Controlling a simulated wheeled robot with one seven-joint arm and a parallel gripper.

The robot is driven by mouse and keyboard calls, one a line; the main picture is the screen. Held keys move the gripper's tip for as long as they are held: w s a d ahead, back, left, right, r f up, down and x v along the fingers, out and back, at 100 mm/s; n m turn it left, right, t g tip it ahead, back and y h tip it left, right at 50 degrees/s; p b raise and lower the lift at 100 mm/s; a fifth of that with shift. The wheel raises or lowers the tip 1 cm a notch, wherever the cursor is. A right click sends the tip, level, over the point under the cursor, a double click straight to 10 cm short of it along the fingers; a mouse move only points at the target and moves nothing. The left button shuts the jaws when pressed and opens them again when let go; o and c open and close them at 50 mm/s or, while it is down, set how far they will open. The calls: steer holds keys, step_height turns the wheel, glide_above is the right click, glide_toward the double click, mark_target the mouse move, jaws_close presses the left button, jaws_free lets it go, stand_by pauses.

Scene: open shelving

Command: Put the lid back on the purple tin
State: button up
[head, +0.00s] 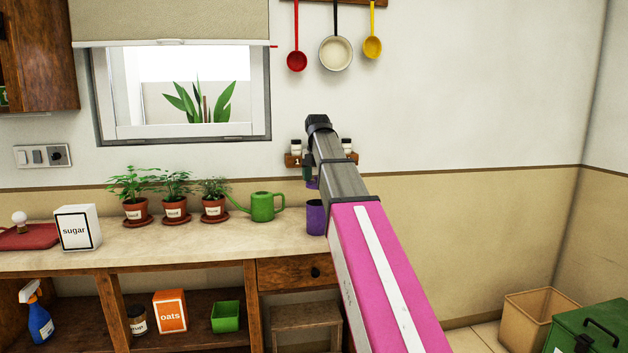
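The purple tin (315,218) stands on the right end of the counter, its right side hidden behind my arm. A small purple piece, which looks like the lid (312,184), shows above the tin with a gap between them. My gripper (308,174) points down just above that purple piece, mostly hidden by my own arm. The fingers are too small and covered to show whether they are shut on it.
A green watering can (263,207) and potted plants (213,201) stand left of the tin. A sugar box (77,228) is further left. A small wall shelf (293,160) with jars is behind my arm. The front counter strip (200,247) is clear.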

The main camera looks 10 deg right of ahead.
step_height(320, 180, down, 6)
stand_by(0.7)
steer(key=shift+f, duration=0.2)
stand_by(1.8)
steer(key=o, duration=0.8)
steer(key=shift+c, duration=0.2)
steer(key=shift+r, duration=0.1)
steer(key=shift+r, duration=3.45)
jaws_close()
